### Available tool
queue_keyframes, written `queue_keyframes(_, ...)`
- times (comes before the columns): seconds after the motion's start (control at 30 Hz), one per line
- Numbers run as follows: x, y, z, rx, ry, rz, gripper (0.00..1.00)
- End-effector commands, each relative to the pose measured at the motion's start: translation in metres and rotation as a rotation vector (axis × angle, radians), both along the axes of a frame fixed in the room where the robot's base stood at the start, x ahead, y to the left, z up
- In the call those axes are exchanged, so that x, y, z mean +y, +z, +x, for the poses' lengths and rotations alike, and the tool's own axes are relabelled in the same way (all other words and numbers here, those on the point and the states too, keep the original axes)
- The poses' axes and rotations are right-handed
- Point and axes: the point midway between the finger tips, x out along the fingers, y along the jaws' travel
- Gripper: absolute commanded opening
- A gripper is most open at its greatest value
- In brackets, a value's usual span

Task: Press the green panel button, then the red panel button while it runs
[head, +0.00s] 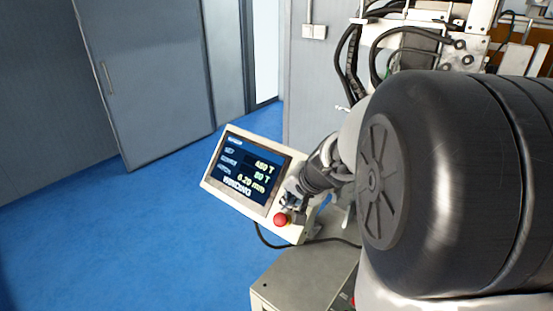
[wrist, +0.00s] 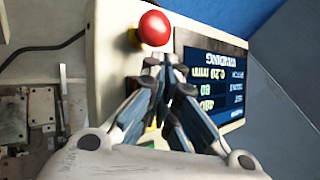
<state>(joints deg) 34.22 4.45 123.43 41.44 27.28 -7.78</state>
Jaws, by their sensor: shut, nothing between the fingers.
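The control panel (head: 212,180) is a tilted light box with a dark screen (head: 240,172). The screen reads several values and what looks like "WINDING". A red mushroom button (head: 280,219) sits at the panel's lower right; it also shows in the wrist view (wrist: 154,28), just beyond my fingertips. My gripper (head: 289,202) is shut and empty, at the panel face beside the screen. In the wrist view its fingertips (wrist: 162,62) point toward the red button, with a small gap in the picture; contact cannot be told.
A grey cabinet (head: 292,278) stands below the panel, with a black cable running across. The winding machine (head: 430,45) is at the upper right, partly behind my arm. Metal blocks (wrist: 40,105) lie at the left in the wrist view. Blue floor is clear to the left.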

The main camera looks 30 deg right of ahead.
Motion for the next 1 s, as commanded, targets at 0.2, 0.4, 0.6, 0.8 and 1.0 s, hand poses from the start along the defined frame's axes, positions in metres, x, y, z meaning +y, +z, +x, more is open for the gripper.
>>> queue_keyframes(0.2,-0.0001,0.0008,0.0002,0.0,0.0,0.0,0.0)
queue_keyframes(0.4,-0.0007,-0.0001,0.0006,-0.001,0.0,0.0,0.0)
queue_keyframes(0.6,-0.0024,-0.0018,0.0012,-0.001,0.0,0.0,0.0)
queue_keyframes(0.8,-0.0042,-0.0035,0.0018,-0.001,0.0,0.0,0.0)
queue_keyframes(1.0,-0.0058,-0.0053,0.0023,-0.001,0.0,-0.001,0.0)
